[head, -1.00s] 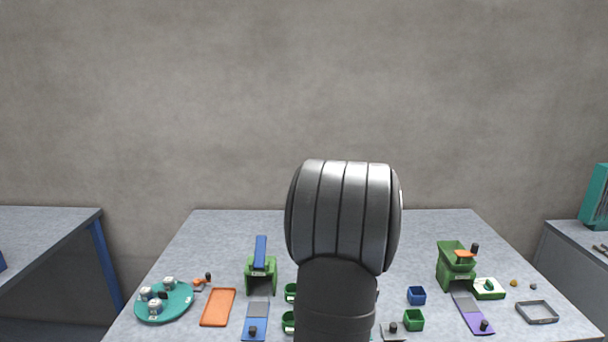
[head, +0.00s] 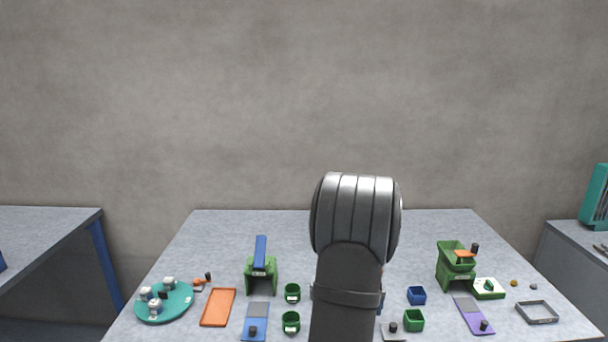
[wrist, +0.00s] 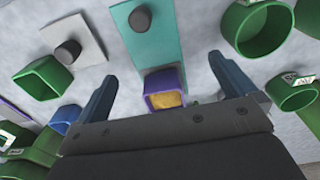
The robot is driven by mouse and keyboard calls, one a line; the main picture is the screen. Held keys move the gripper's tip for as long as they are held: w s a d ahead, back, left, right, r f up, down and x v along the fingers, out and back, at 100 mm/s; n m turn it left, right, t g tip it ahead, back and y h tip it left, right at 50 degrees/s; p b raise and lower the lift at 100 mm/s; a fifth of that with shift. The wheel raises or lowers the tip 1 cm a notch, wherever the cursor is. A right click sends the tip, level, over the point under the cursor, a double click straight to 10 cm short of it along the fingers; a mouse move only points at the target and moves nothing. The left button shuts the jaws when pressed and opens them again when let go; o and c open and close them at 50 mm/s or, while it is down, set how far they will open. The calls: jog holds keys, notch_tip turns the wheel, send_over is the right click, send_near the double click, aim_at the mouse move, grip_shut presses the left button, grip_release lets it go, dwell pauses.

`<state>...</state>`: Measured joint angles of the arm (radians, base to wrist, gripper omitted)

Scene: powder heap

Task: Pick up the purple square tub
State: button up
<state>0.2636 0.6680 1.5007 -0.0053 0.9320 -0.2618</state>
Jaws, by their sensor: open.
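The purple square tub (wrist: 164,89) shows in the wrist view, with yellow-orange powder inside. It stands on the grey table, against the near end of a teal strip (wrist: 158,45) in that view. My gripper (wrist: 159,78) is open, with one blue-grey finger on each side of the tub and a gap to each. It does not hold the tub. In the head view my arm hides the tub and the gripper.
Green round cups (wrist: 257,27) (head: 292,293) lie to one side of the tub, and a green square tub (wrist: 43,77) and a blue one (head: 416,295) to the other. Green stands (head: 261,274) (head: 456,265), an orange tray (head: 218,307) and a teal plate (head: 164,302) are farther out.

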jog(key=c, duration=0.7)
jog(key=shift+w+a+r+m, duration=0.15)
jog(key=shift+a+r+m, duration=0.05)
jog(key=shift+r+m, duration=0.25)
jog(key=w+a+r+m+h, duration=0.2)
jog(key=a+r+m, duration=0.1)
jog(key=r+m, duration=0.45)
jog(key=w+a+r+m+h, duration=0.1)
jog(key=a+r+m+h, duration=0.15)
jog(key=r+m, duration=0.55)
jog(key=shift+m, duration=0.8)
jog(key=x, duration=1.2)
jog(key=a+x, duration=0.1)
jog(key=x, duration=0.5)
jog(key=shift+f, duration=0.25)
